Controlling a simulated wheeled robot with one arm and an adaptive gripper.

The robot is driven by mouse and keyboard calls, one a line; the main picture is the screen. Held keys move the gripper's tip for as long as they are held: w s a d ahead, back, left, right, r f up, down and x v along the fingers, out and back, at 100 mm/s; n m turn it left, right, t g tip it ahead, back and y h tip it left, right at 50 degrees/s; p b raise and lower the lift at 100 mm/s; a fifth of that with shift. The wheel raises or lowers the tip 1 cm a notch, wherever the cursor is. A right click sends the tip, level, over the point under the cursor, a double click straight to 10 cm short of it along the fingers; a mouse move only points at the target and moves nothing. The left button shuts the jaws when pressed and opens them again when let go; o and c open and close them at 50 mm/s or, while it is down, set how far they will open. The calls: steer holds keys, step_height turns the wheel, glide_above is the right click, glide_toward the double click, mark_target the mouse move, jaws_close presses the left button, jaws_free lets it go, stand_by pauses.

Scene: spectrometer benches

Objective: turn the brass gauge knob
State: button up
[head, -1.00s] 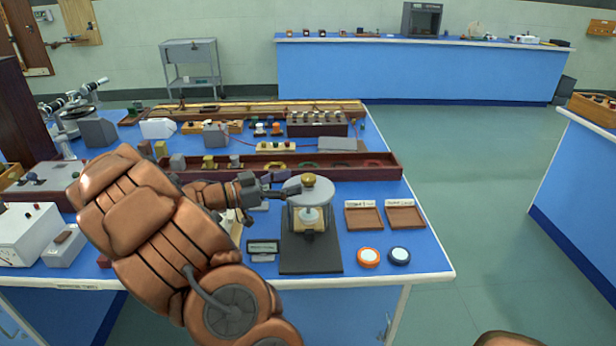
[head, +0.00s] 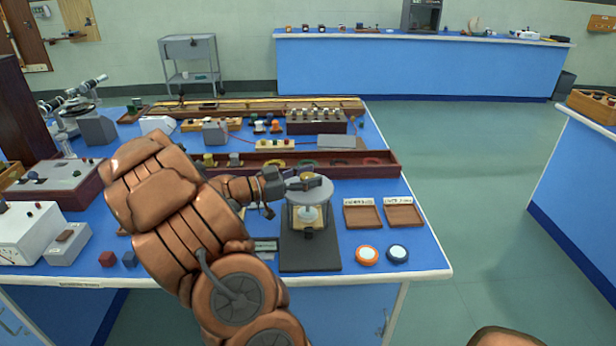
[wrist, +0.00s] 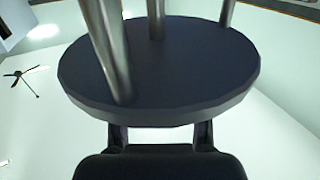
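The gauge stand (head: 310,252) has a round grey top plate (head: 322,192) on metal posts over a dark base. The brass knob (head: 308,175) sits on top of the plate, now mostly covered by my fingers. My gripper (head: 305,182) reaches over the plate from the left, with its fingers at the knob. In the wrist view the dark underside of the plate (wrist: 160,65) and its posts fill the middle. The finger bases show apart below it, but the plate hides the fingertips and knob. I cannot tell whether the fingers grip the knob.
Two small brown trays (head: 363,216) and an orange-ringed disc (head: 367,255) and dark-ringed disc (head: 397,254) lie right of the stand. A long red-brown wooden tray (head: 385,172) runs behind it. The bench's right edge is close; floor beyond is clear.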

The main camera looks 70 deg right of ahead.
steer(key=c, duration=0.7)
